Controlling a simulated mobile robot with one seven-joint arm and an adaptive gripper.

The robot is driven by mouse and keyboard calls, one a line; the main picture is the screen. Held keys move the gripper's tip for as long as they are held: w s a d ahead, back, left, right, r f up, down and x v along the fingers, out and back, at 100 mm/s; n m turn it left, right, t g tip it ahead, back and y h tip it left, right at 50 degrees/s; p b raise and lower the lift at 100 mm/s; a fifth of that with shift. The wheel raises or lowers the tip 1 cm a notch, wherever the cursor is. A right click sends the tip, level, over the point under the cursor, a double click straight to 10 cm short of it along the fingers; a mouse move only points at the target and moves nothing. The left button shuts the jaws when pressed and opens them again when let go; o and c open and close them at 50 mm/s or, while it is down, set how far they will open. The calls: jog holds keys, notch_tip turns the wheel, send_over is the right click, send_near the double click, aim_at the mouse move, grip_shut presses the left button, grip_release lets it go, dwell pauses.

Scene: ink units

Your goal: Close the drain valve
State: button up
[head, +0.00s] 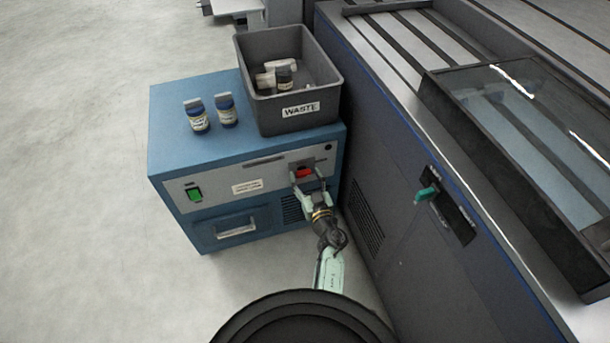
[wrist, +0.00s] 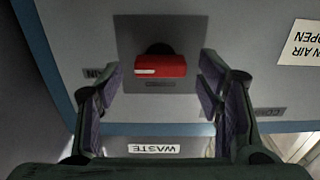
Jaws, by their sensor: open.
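The drain valve's red handle (head: 304,173) sits on a dark plate on the front of the blue ink unit (head: 240,150). In the wrist view the red handle (wrist: 160,66) lies horizontally, with a pale mark at its left end. A small label below it is too blurred to read. My gripper (head: 310,188) is in front of the valve. In the wrist view my gripper (wrist: 160,95) is open, its fingers on either side of the handle with gaps to both. No contact with the handle shows.
A grey waste bin (head: 250,100) with several containers stands on the unit, beside two bottles (head: 212,114). A green switch (head: 194,195) and a drawer handle (head: 236,229) are on the unit's front. The large grey machine (head: 400,170) with a green handle (head: 427,193) stands close on the right.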

jog(key=shift+w+a, duration=0.15)
jog(key=shift+w, duration=0.3)
jog(key=c, duration=1.2)
jog(key=shift+o, duration=0.2)
